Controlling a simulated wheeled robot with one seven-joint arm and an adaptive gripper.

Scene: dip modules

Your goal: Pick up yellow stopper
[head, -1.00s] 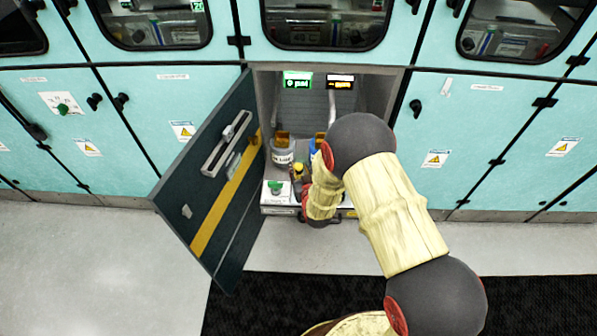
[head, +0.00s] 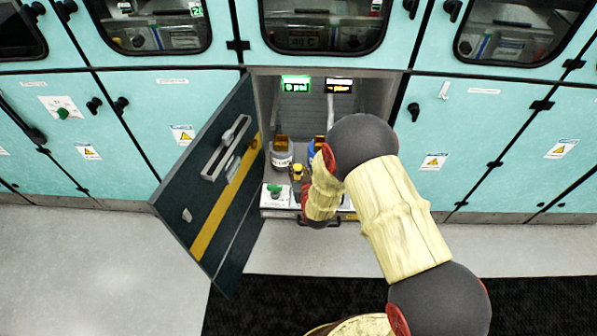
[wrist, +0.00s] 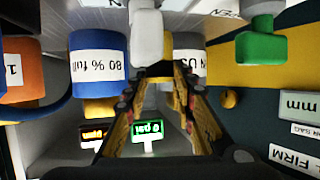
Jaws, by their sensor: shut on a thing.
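My gripper (wrist: 160,72) shows in the wrist view, its fingers closing together at the tips in front of the jars. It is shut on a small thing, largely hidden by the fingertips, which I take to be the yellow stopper. In the head view a small yellow top (head: 298,169) shows just left of my wrist, in front of the jars inside the open cabinet. My arm hides much of the gripper there, so the contact is not clear.
A grey jar (head: 281,160) and a blue jar (wrist: 100,62) stand behind. A green valve (head: 275,189) and a white fitting (wrist: 146,35) are near the gripper. The open cabinet door (head: 210,180) is on the left; cabinet walls are close.

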